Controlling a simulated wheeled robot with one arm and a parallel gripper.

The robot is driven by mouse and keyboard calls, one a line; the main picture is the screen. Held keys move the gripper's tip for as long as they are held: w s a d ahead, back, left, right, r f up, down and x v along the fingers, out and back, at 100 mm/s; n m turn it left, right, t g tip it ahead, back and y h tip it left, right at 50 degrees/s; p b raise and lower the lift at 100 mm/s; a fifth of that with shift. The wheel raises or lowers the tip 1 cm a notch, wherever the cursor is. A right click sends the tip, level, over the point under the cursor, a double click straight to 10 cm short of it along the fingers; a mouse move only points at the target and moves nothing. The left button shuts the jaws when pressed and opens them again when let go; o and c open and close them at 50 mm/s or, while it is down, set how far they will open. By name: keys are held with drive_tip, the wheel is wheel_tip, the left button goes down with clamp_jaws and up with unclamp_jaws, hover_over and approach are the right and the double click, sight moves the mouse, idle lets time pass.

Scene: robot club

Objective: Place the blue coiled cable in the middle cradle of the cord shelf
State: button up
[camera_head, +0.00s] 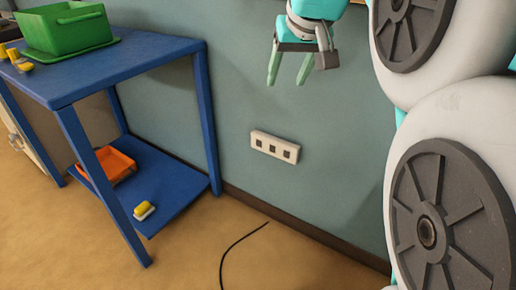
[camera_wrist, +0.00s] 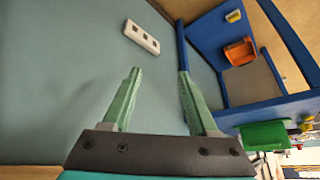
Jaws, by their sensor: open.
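My gripper (camera_head: 288,80) is open and empty, with its two green fingers pointing down in front of the grey-green wall in the head view. In the wrist view the open fingers (camera_wrist: 160,74) have only wall and part of the blue table behind them. I see no blue coiled cable in either view. I cannot make out the cord shelf or its cradles in either view.
A white socket strip (camera_head: 274,147) is on the wall below my gripper. A blue two-level table (camera_head: 140,62) stands at left, with a green crate (camera_head: 70,36) on top and an orange tray (camera_head: 110,166) below. A thin black cord (camera_head: 240,239) lies on the floor.

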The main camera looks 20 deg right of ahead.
drive_tip(key=s+a+f+n+g, duration=0.1)
drive_tip(key=s+a+f+g, duration=0.3)
drive_tip(key=s+f, duration=0.8)
drive_tip(key=s+a+f+n+g, duration=0.1)
drive_tip(key=s+a+f+g, duration=0.2)
drive_tip(key=s+f, duration=0.9)
wheel_tip(320, 180, down, 5)
drive_tip(key=shift+s+a+r+g+y, duration=0.2)
drive_tip(key=shift+s+a+g+y, duration=0.1)
drive_tip(key=shift+s+a+g, duration=0.15)
